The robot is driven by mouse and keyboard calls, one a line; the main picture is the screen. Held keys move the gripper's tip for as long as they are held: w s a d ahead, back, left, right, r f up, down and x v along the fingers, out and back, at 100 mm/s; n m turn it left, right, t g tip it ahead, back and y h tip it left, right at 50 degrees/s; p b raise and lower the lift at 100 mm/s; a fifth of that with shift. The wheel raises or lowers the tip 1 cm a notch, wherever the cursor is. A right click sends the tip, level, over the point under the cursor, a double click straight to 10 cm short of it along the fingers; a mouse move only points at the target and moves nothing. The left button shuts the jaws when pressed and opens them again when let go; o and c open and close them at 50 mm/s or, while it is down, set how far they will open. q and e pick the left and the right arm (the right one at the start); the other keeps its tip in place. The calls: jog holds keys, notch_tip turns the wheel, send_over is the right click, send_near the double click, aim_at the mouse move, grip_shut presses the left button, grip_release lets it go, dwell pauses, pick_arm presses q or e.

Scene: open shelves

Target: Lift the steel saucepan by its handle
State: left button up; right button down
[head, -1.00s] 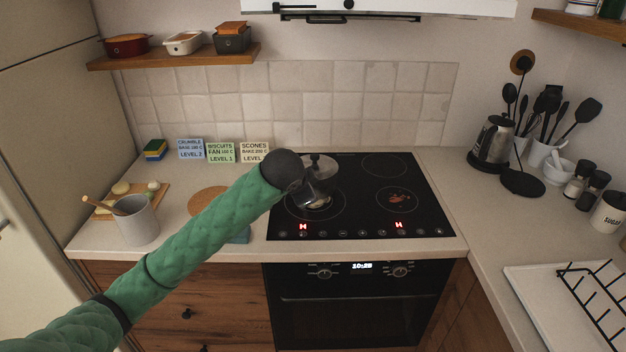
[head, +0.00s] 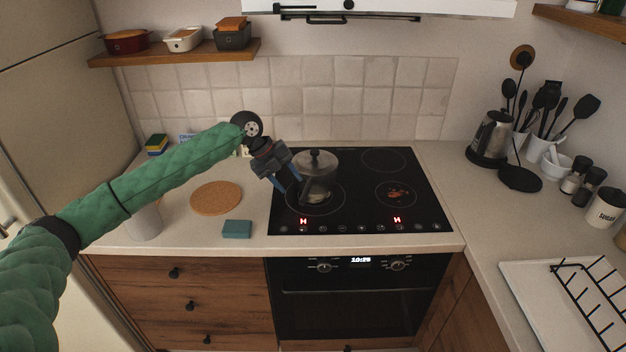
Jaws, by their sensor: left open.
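The steel saucepan (head: 320,180) stands on the front left ring of the black hob (head: 350,222), with a lid and dark knob on top. Its left side is partly covered by my left gripper (head: 291,188). That gripper is open, its fingers pointing down at the left side of the saucepan. I cannot make out the handle, or whether the fingers touch the pan. My right gripper is not in view.
A round cork mat (head: 216,198) and a teal sponge (head: 237,229) lie on the counter left of the hob. A kettle (head: 490,138) and a utensil pot (head: 540,150) stand at right. The right half of the hob is free of pans.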

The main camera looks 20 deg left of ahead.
aim_at(303, 192)
pick_arm(q)
jog(key=shift+w+d+f+m+p, duration=0.15)
jog(key=shift+d+f+m+p, duration=0.35)
jog(key=shift+m, duration=0.45)
jog(key=shift+w+d+f+m+p, duration=0.1)
jog(key=shift+d+f+m+p, duration=0.35)
jog(key=shift+m, duration=0.5)
jog(key=p+x, duration=0.1)
jog(key=x, duration=0.1)
jog(key=p+x, duration=0.2)
jog(key=shift+w+d, duration=0.1)
jog(key=shift+w, duration=0.25)
jog(key=shift+d+f, duration=0.2)
jog(key=shift+f, duration=0.35)
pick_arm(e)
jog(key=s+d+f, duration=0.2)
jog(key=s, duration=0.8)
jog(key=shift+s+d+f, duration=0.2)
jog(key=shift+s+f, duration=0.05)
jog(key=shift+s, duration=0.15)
pick_arm(q)
jog(key=c, duration=0.9)
jog(key=shift+w+r, duration=0.1)
jog(key=shift+r, duration=0.05)
grip_shut()
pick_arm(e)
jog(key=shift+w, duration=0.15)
